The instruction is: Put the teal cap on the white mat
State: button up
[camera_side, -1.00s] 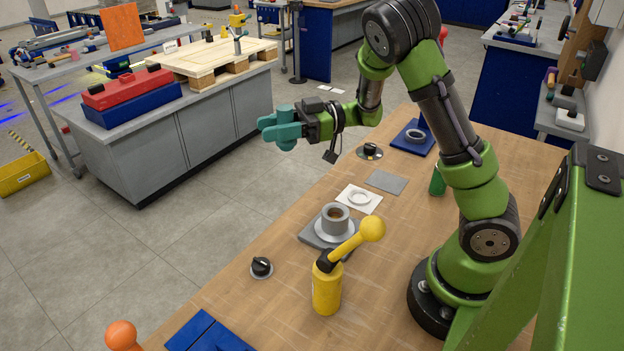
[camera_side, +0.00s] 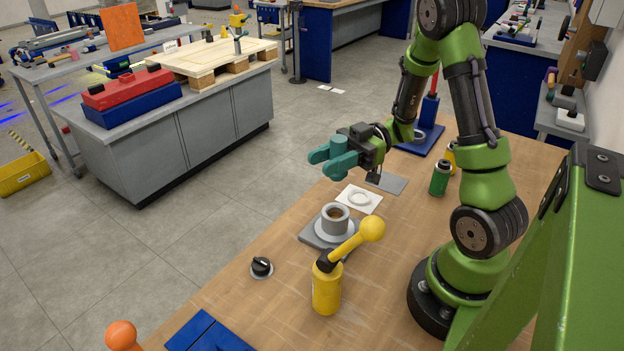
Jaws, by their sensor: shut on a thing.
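My gripper (camera_side: 333,162), with teal fingers, is shut on the teal cap (camera_side: 339,145) and holds it in the air. The cap's rounded body shows between the fingers, whose similar colour makes its edges hard to tell. The white mat (camera_side: 373,207) lies flat on the wooden table, below and to the right of the gripper in the picture. A pale ring (camera_side: 359,199) is on the mat. The cap is apart from the mat.
A grey cup (camera_side: 335,216) on a grey base stands in front of the mat. A yellow bottle with a ball-ended lever (camera_side: 327,288) stands nearer. A grey square (camera_side: 393,185), a green can (camera_side: 440,178) and a blue plate with a post (camera_side: 427,138) are behind.

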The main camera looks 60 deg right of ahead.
jog(key=shift+s+a+f, duration=0.1)
jog(key=shift+s, duration=0.15)
jog(key=shift+f, duration=4.8)
jog(key=shift+f, duration=0.1)
jog(key=o, duration=1)
